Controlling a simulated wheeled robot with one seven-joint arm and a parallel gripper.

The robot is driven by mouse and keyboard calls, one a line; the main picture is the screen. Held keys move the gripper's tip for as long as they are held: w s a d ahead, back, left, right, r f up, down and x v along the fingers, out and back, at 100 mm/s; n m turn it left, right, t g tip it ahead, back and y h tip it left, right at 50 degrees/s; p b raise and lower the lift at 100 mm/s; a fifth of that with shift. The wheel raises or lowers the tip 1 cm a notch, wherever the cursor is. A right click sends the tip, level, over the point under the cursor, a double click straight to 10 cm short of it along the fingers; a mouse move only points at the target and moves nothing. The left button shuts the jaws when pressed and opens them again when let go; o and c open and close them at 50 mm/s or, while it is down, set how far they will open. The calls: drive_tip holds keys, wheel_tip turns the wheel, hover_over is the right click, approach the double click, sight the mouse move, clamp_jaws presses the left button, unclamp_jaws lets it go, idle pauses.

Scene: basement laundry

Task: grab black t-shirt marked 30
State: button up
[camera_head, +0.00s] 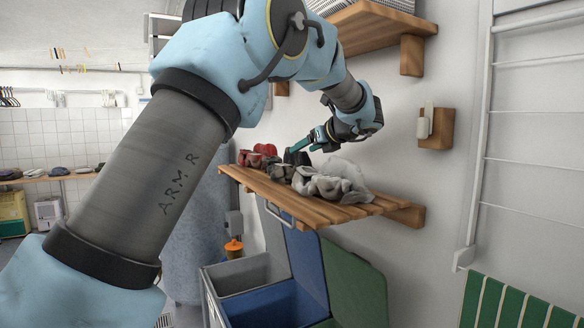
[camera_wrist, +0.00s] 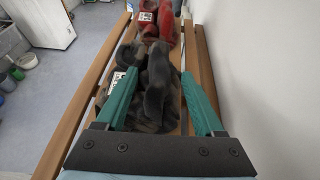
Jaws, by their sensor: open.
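A black crumpled cloth (camera_head: 297,158) lies on the wooden slatted shelf (camera_head: 390,207), between red and grey garments. In the wrist view the black cloth (camera_wrist: 158,72) lies between and below the two green fingers of my gripper (camera_wrist: 160,76). My gripper is open, with a finger on each side of the cloth. In the head view my gripper (camera_head: 303,146) is just above the row of clothes. I cannot tell whether the fingers touch the cloth. A pale tag (camera_wrist: 118,77) shows near the left finger; I cannot read a 30 on it.
Red garments (camera_wrist: 163,22) with a white tag lie beyond the black cloth. Grey and white garments (camera_head: 335,182) lie at the near end of the shelf. Open bins (camera_head: 262,300) stand below. A wall rack (camera_head: 530,110) and a small wall-mounted holder (camera_head: 435,128) are to the right.

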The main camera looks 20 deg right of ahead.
drive_tip(key=p+x, duration=0.1)
drive_tip(key=x, duration=0.1)
drive_tip(key=p+x, duration=0.1)
drive_tip(key=x, duration=0.1)
drive_tip(key=shift+w+r+p, duration=0.1)
drive_tip(key=shift+w+p, duration=0.2)
drive_tip(key=shift+w, duration=0.05)
drive_tip(key=shift+w+f, duration=0.3)
clamp_jaws()
